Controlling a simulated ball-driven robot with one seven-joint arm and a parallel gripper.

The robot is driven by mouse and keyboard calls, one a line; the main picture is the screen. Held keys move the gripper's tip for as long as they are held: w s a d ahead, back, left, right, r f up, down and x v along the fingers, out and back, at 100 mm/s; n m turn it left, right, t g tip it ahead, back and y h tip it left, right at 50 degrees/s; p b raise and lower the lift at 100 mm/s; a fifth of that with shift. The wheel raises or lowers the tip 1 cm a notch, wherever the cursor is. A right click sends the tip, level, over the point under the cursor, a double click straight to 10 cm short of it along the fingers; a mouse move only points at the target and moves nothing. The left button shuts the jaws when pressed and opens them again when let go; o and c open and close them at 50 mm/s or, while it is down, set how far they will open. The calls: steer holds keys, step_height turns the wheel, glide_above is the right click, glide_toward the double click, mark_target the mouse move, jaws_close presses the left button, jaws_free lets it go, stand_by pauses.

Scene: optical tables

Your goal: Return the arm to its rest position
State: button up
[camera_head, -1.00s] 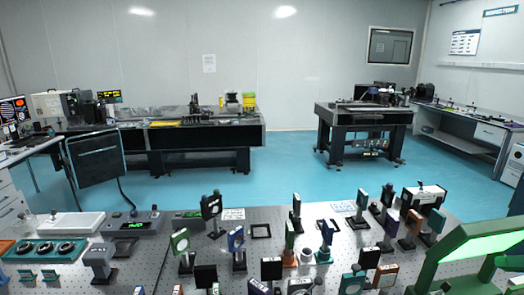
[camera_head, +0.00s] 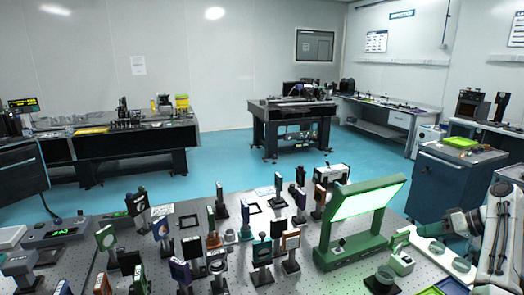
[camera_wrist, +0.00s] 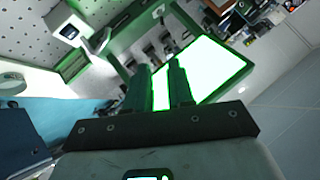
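My arm (camera_head: 495,240) shows at the right edge of the head view, pale and dark, bent beside the front optical table. Its end reaches left near the green-framed light panel, but the fingers are too small to tell there. In the wrist view my gripper (camera_wrist: 158,72) has two dark fingers standing apart with a bright gap between them. Nothing is held between them. Behind the fingers is the lit panel (camera_wrist: 210,70), seen tilted; it also shows in the head view (camera_head: 365,200).
The front optical table (camera_head: 190,210) carries several mounted optics. A dark blue cabinet (camera_head: 445,185) with a green tray (camera_head: 460,142) stands at the right. A farther optical table (camera_head: 290,108) stands behind. Blue floor (camera_head: 225,160) is clear between the tables.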

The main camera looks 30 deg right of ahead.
steer(key=w+a+f+g, duration=0.1)
steer(key=w+a+f, duration=0.2)
steer(key=a+f, duration=0.3)
steer(key=w+a+f+g, duration=0.2)
steer(key=a+f, duration=0.1)
steer(key=a, duration=0.4)
steer(key=s+a+f+n, duration=0.1)
steer(key=a+f, duration=0.1)
steer(key=a, duration=0.6)
steer(key=s+a+f+n+g+h, duration=0.1)
steer(key=a+f, duration=0.2)
steer(key=a, duration=0.6)
steer(key=s+a+f+n+g, duration=0.1)
steer(key=a+f, duration=0.1)
steer(key=a, duration=0.7)
steer(key=shift+s+f+n+h, duration=0.3)
steer(key=shift+f+h, duration=0.05)
steer(key=shift+h, duration=0.05)
steer(key=s+a+r+n, duration=0.2)
steer(key=s+a, duration=0.5)
steer(key=a, duration=0.2)
steer(key=s+d+f+g+b, duration=0.1)
steer(key=s+f+g+b, duration=0.1)
steer(key=s+f+b, duration=0.3)
steer(key=s+f+g+h+b, duration=0.1)
steer(key=s+f+b, duration=0.4)
steer(key=f, duration=0.6)
steer(key=shift+s+d+m+g, duration=0.3)
steer(key=shift+s+d+g, duration=0.15)
steer(key=shift+g, duration=0.15)
